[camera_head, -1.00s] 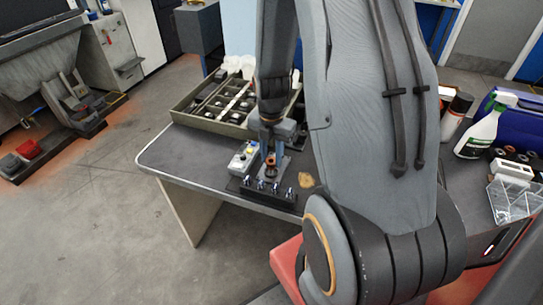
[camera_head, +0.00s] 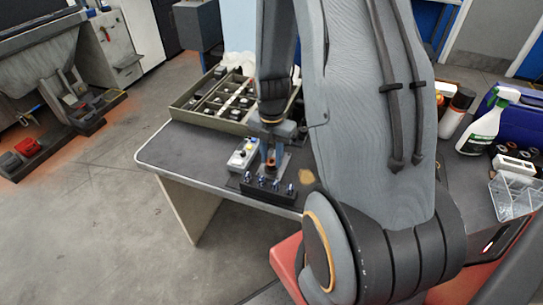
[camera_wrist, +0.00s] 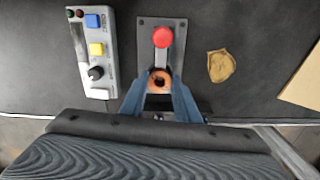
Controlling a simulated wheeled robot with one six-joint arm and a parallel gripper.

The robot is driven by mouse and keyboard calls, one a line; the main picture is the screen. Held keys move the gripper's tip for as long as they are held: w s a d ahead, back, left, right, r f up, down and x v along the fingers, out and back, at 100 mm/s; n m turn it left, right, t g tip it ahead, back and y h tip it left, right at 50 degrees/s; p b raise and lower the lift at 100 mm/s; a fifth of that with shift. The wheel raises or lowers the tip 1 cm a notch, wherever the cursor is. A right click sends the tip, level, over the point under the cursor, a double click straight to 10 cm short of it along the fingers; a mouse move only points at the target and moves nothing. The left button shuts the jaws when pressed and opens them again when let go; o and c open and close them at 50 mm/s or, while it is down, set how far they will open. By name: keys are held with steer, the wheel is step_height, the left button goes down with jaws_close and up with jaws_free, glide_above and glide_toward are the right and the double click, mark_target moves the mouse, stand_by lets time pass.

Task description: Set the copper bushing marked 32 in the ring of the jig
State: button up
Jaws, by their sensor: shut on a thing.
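My gripper (camera_wrist: 160,88) has its two blue fingers shut on a copper bushing (camera_wrist: 152,75), seen from above with its dark bore. Its marking cannot be read. The jig (camera_wrist: 149,26) is a grey plate with a red knob (camera_wrist: 163,37); the bushing is over its near part. The jig's ring is hidden under the bushing and fingers, so I cannot tell whether the bushing is seated in it. In the head view my gripper (camera_head: 269,160) and the small orange bushing (camera_head: 270,163) are low over the jig, behind a black block with several blue-tipped pins (camera_head: 268,190).
A control box (camera_wrist: 84,50) with buttons and a knob stands left of the jig. A tan patch (camera_wrist: 221,65) lies to the right. A divided tray (camera_head: 180,110) is behind on the table (camera_head: 185,150). A spray bottle (camera_head: 482,132) and clear bin (camera_head: 513,196) are far right.

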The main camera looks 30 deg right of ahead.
steer(key=shift+f, duration=0.4)
steer(key=o, duration=1.2)
steer(key=shift+r, duration=0.1)
step_height(320, 180, up, 8)
steer(key=shift+f+b, duration=0.15)
steer(key=shift+b, duration=0.55)
step_height(320, 180, up, 5)
steer(key=p, duration=0.4)
steer(key=shift+p, duration=0.35)
